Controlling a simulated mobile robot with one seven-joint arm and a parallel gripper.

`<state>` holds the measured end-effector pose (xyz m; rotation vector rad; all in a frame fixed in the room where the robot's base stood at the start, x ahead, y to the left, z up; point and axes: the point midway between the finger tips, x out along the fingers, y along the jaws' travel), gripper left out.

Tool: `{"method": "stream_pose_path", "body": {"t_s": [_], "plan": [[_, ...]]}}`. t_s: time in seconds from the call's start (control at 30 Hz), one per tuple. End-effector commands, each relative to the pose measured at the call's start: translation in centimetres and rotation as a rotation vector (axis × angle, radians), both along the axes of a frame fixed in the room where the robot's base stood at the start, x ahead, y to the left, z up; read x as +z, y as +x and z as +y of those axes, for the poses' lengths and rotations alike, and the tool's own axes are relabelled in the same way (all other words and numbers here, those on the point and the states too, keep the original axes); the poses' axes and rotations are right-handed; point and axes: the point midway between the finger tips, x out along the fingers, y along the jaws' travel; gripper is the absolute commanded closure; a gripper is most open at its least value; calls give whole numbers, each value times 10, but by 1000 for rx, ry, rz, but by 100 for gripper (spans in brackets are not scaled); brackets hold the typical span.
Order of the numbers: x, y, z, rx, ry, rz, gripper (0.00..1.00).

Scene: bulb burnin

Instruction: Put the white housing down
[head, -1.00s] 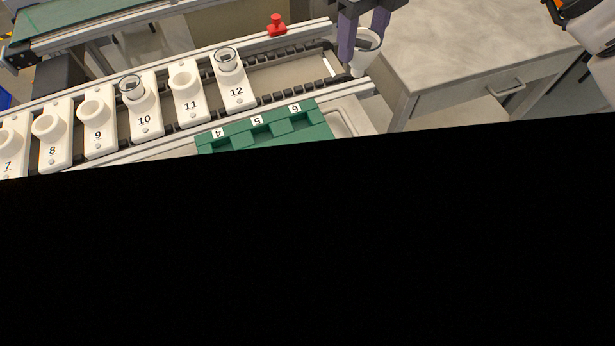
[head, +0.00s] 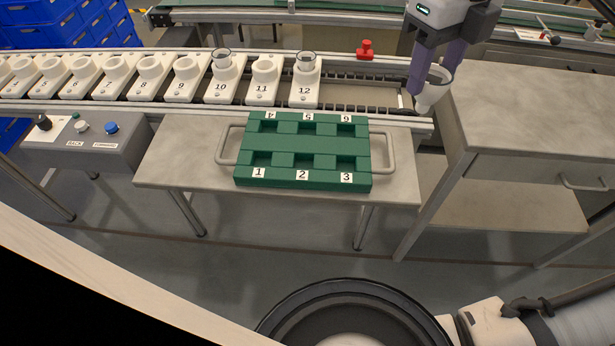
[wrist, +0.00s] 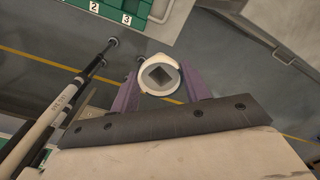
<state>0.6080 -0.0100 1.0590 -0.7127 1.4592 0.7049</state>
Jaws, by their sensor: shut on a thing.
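The white housing (head: 428,97) is a cone-shaped cup held between the purple fingers of my gripper (head: 437,72). My gripper is shut on it at the right end of the conveyor, left of the grey cabinet top. In the wrist view the housing (wrist: 160,75) shows as a white ring with a dark square opening, between the two fingers (wrist: 160,90). It appears roughly upright, and the floor shows beyond it. Whether its lower tip touches the conveyor edge cannot be told.
A green tray (head: 306,146) with numbered, empty-looking pockets lies on a small table (head: 190,160). Numbered white carriers (head: 305,92) line the conveyor; 10 and 12 hold clear-topped pieces. A red button (head: 366,49) stands behind the belt. The grey cabinet top (head: 530,110) is clear.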

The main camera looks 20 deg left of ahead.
Motion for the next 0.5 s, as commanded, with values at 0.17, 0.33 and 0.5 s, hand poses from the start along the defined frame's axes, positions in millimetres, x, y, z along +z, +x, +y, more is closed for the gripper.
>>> {"method": "stream_pose_path", "body": {"t_s": [0.17, 0.33, 0.5], "plan": [[-7, 3, 79, 202, 1, -4, 75], [-4, -7, 138, 355, 5, -3, 75], [0, -18, 171, 443, 8, -3, 75]]}}
